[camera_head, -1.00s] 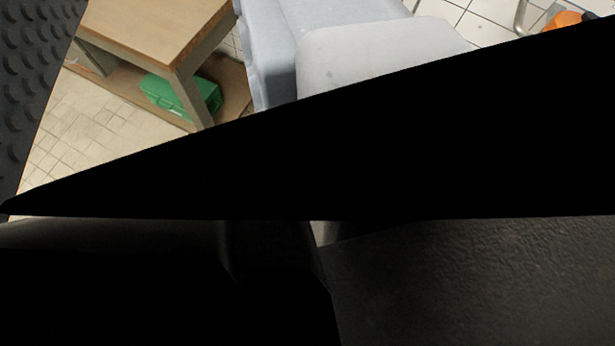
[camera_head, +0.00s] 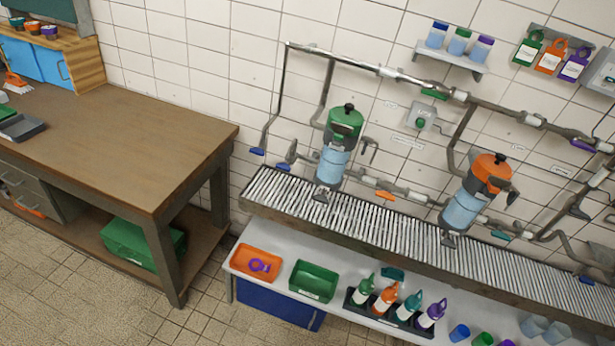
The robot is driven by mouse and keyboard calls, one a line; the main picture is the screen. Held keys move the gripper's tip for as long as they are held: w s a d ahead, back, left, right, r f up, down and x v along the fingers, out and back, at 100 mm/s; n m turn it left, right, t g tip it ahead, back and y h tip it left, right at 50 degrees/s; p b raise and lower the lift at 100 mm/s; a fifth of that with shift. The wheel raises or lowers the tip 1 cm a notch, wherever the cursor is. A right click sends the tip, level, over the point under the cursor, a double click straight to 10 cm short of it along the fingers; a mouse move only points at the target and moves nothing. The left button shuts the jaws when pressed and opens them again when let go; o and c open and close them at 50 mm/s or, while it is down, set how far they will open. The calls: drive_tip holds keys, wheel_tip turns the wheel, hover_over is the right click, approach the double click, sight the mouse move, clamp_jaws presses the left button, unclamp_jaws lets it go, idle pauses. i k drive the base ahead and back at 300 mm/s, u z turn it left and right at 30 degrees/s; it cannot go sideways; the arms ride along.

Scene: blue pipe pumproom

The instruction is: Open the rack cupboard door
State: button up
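A small wooden rack (camera_head: 87,66) stands on the back left of the workbench, at the upper left of the picture. Its blue cupboard door (camera_head: 46,66) faces forward and looks shut. A small dark handle (camera_head: 62,70) sits near the right side of the blue front. Small cups (camera_head: 32,28) with coloured contents stand on top of the rack. The left part of the rack is cut by the picture edge. My gripper is not in view, so its opening and any hold are hidden.
The brown workbench (camera_head: 130,135) fills the left; a grey tray (camera_head: 22,128) and an orange brush (camera_head: 14,80) lie at its left. A green box (camera_head: 140,243) is below. A slatted counter (camera_head: 350,222) with pipes and two canisters runs right. Tiled floor in front is clear.

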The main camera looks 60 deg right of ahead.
sight(291, 310)
drive_tip(key=u, duration=0.15)
drive_tip(key=i, duration=1.05)
drive_tip(key=z, duration=1.8)
